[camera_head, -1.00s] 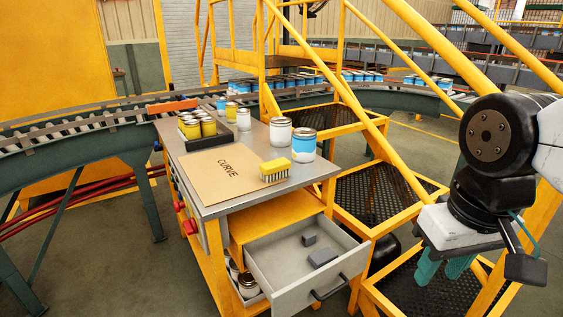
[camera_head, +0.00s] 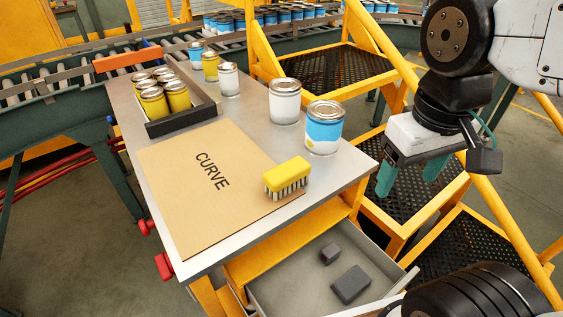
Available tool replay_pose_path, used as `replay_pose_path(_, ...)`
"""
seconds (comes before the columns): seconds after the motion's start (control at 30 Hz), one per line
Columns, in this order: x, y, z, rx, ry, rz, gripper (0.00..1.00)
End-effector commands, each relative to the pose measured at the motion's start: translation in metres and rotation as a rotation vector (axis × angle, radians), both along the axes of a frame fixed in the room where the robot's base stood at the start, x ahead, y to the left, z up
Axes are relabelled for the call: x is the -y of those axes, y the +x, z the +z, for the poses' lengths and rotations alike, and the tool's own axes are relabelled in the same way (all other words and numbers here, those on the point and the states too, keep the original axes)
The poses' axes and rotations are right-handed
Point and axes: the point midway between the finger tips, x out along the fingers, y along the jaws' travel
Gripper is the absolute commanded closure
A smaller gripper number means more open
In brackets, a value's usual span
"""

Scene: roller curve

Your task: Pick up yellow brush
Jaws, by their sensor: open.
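The yellow brush (camera_head: 287,177) lies on the right edge of the tan CURVE board (camera_head: 190,205), bristles down and yellow back up. The board rests on the grey metal tabletop (camera_head: 238,113). My gripper (camera_head: 408,180) has green fingers pointing down. It is open and empty, to the right of the brush and beyond the table's right edge. No contact with the brush shows.
A blue-white can (camera_head: 324,128) and a white can (camera_head: 285,102) stand behind the brush. A black tray (camera_head: 182,125) holds several yellow cans. An open drawer (camera_head: 300,270) with grey blocks juts out below. Yellow stairs (camera_head: 400,185) stand at right.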

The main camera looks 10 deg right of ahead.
Motion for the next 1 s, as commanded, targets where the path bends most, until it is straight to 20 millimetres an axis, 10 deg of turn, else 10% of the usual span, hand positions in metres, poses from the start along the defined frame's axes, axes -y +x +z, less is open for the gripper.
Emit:
replay_pose_path(0.37, -0.038, 0.076, -0.030, -0.383, -0.431, 0.704, 0.29)
replay_pose_path(0.7, -0.144, 0.145, -0.079, -0.669, -0.947, 1.361, 0.29)
replay_pose_path(1.0, -0.204, 0.158, -0.109, -0.763, -1.190, 1.598, 0.29)
